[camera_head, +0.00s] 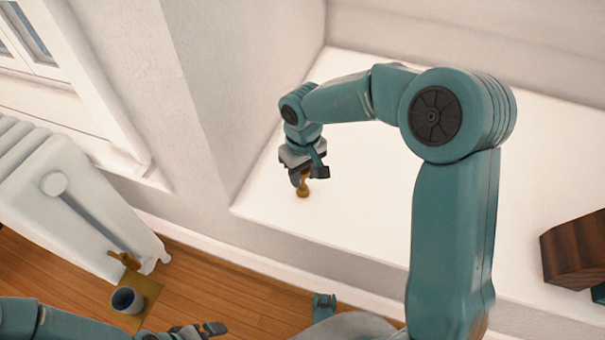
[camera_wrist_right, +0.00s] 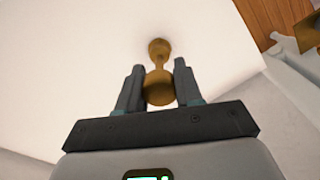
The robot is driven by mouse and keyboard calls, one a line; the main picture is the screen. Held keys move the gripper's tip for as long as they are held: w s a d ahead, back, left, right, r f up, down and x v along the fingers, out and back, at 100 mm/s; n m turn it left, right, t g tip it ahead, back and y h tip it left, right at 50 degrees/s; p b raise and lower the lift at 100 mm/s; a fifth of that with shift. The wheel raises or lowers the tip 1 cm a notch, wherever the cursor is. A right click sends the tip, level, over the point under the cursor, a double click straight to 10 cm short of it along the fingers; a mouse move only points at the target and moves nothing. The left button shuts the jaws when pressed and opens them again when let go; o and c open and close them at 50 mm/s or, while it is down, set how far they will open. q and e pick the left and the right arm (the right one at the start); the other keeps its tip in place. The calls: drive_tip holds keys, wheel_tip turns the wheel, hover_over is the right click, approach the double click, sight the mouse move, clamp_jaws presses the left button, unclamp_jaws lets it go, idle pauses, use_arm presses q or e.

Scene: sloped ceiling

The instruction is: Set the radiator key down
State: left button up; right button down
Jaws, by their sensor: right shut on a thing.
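The radiator key (camera_head: 303,190) is a small brass-coloured piece with a rounded end. My right gripper (camera_head: 308,177) is shut on it over the left front part of the white ledge (camera_head: 370,195). In the right wrist view, the key (camera_wrist_right: 158,62) stands out between the two fingers (camera_wrist_right: 158,88), its far end toward the white surface. I cannot tell whether that end touches the ledge. My left gripper (camera_head: 207,329) is low in the head view, away from the key; its jaws are unclear.
A white radiator (camera_head: 75,205) with a brass valve (camera_head: 124,259) stands at left. A blue-grey cup (camera_head: 127,300) stands on a yellowish mat (camera_head: 151,289) on the wood floor. A dark wooden object (camera_head: 577,248) sits at the ledge's right. The ledge's middle looks clear.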

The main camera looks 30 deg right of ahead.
drive_tip(key=shift+f, duration=0.2)
drive_tip(key=c, duration=0.8)
unclamp_jaws()
drive_tip(key=shift+o, duration=0.2)
drive_tip(key=shift+r, duration=0.15)
drive_tip(key=shift+r, duration=0.4)
wheel_tip(320, 180, up, 11)
drive_tip(key=p, duration=0.4)
drive_tip(key=shift+r+p, duration=0.15)
drive_tip(key=shift+p, duration=0.2)
drive_tip(key=shift+s, duration=0.15)
